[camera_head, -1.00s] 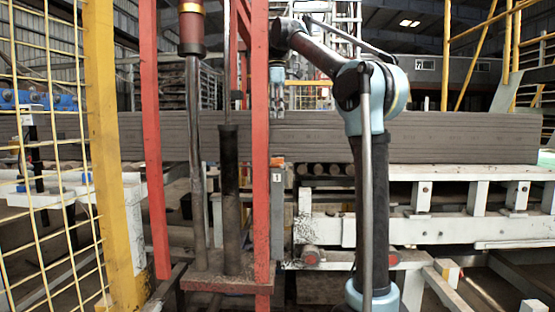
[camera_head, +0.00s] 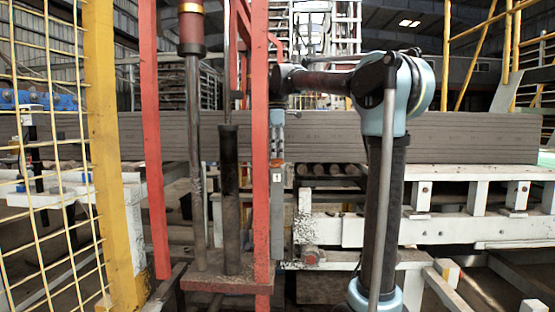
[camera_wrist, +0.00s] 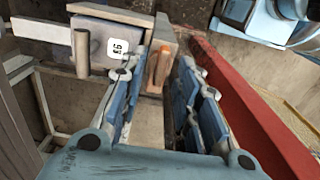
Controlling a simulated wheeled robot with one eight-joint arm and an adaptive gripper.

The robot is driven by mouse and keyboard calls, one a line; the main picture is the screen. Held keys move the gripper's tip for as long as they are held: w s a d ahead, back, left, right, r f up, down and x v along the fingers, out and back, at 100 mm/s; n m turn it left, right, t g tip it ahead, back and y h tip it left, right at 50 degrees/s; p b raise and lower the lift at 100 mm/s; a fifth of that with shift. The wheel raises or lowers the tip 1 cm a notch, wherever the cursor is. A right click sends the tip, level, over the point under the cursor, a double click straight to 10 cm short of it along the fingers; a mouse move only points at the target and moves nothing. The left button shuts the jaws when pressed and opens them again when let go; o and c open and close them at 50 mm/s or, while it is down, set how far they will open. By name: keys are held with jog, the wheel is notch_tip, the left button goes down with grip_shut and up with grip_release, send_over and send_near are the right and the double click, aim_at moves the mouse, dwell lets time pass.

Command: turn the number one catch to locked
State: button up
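In the head view, a white label marked 1 (camera_head: 277,177) sits on a narrow grey unit behind the red post. My gripper (camera_head: 278,150) points down just above that label, partly hidden by the post. In the wrist view, a grey catch box (camera_wrist: 98,42) carries a white label whose marking I cannot read surely. A grey cylindrical knob (camera_wrist: 81,54) stands at its left and an orange-brown upright piece (camera_wrist: 161,66) at its right. My gripper (camera_wrist: 158,72) is open, its blue fingers on either side of the orange-brown piece. Contact cannot be told.
A red post (camera_head: 261,150) stands close in front of my gripper; a red beam (camera_wrist: 255,115) runs along the right of the wrist view. A long grey slab stack (camera_head: 450,137) lies behind. A yellow mesh fence (camera_head: 50,150) stands at left.

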jog(key=shift+f, duration=1.1)
jog(key=shift+c, duration=0.6)
grip_shut()
